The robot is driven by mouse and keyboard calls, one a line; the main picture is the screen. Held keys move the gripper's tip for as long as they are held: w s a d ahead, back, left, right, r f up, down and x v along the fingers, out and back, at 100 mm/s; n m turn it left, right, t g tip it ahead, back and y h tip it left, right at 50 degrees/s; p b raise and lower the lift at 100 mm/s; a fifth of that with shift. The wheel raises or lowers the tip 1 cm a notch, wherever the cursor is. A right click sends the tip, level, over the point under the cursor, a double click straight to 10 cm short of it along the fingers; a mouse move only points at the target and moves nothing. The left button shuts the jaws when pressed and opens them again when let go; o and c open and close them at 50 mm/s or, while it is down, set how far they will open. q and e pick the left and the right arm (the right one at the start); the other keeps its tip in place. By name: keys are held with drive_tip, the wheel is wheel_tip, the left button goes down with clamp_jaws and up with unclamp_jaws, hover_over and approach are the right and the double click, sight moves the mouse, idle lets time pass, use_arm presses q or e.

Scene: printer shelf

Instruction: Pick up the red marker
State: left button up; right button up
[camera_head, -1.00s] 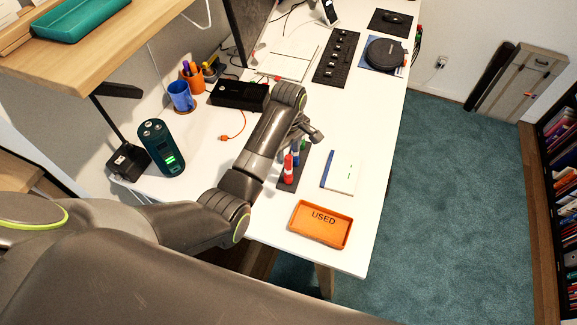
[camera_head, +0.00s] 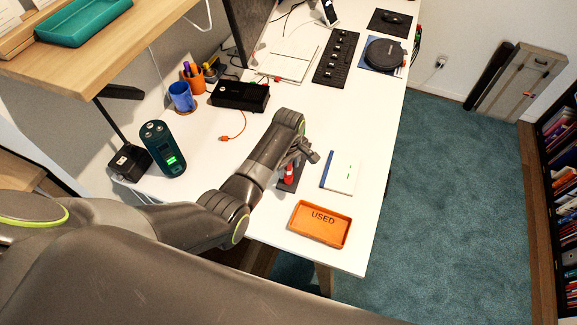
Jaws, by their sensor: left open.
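The red marker (camera_head: 289,174) stands on a dark stand (camera_head: 287,187) on the white table. Its upper part is hidden by my left gripper (camera_head: 306,158), which is above and right beside it. The gripper is open, though its fingers are small and partly covered by the arm. I cannot tell whether the fingers touch the marker. The blue and green markers are hidden behind the gripper. My right gripper is not in view.
An orange tray (camera_head: 319,225) labelled USED lies near the table's front edge. A white and blue notebook (camera_head: 340,172) lies right of the stand. A dark green cylinder (camera_head: 163,149), black box (camera_head: 240,95) and blue cup (camera_head: 182,96) stand to the left.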

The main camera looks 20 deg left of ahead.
use_arm(q)
clamp_jaws()
drive_tip(key=shift+r, duration=0.1)
wheel_tip(320, 180, up, 9)
drive_tip(key=shift+r+b, duration=0.1)
drive_tip(key=shift+b, duration=0.3)
drive_tip(key=shift+r+p, duration=0.4)
drive_tip(key=shift+r, duration=0.3)
wheel_tip(320, 180, up, 4)
drive_tip(key=p, duration=0.5)
drive_tip(key=shift+r+p, duration=0.1)
drive_tip(key=shift+p, duration=0.2)
